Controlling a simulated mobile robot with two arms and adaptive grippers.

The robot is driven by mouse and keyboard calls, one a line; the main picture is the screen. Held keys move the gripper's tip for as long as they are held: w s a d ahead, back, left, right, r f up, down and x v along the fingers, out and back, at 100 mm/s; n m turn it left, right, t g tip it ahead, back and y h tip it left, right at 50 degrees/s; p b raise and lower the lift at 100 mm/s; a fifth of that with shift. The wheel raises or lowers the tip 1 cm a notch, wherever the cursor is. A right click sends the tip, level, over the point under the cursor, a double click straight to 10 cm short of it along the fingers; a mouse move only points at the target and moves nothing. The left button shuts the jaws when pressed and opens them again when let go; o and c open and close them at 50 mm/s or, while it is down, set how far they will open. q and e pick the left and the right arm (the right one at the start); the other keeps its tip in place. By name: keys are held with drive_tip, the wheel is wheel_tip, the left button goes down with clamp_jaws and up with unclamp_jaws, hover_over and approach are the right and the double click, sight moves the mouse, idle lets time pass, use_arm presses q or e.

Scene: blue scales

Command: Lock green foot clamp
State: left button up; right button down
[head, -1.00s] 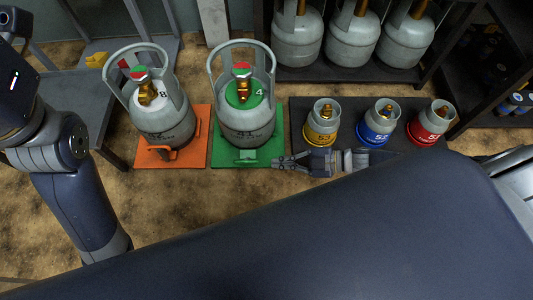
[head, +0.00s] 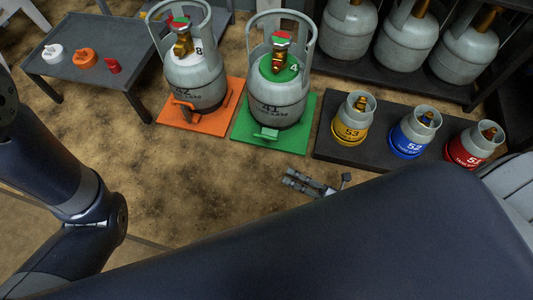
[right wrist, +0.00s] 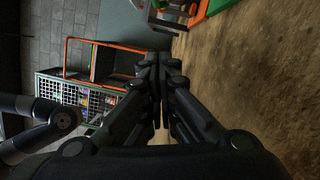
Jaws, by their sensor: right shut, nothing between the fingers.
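The green scale plate (head: 287,140) lies on the floor under a grey gas cylinder (head: 276,98) with a green top marked 4. The green foot clamp (head: 266,133) is at the plate's front edge, by the cylinder's foot; I cannot tell whether it is locked. My right gripper (head: 287,180) is shut and empty, in front of the plate and apart from the clamp. Its closed fingers also show in the right wrist view (right wrist: 160,65), with a bit of green plate (right wrist: 217,6) at the top. My left arm is at the left of the head view; its gripper is out of view.
An orange scale plate (head: 218,120) with a cylinder stands to the left. A dark mat (head: 368,156) with small yellow, blue and red cylinders lies to the right. A table (head: 85,75) holds caps at upper left. The floor in front of the plates is clear.

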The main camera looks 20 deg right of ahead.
drive_tip(key=b+x, duration=0.3)
drive_tip(key=x, duration=0.5)
drive_tip(key=shift+w+a+f, duration=0.15)
drive_tip(key=shift+w+a, duration=0.1)
drive_tip(key=shift+w, duration=0.05)
drive_tip(key=w+b, duration=0.1)
drive_tip(key=w+d+r, duration=0.1)
drive_tip(key=w+b, duration=0.1)
drive_tip(key=shift+w+d+r+b, duration=0.25)
drive_tip(key=shift+d+b, duration=0.05)
drive_tip(key=shift+d, duration=0.1)
drive_tip(key=shift+r, duration=0.1)
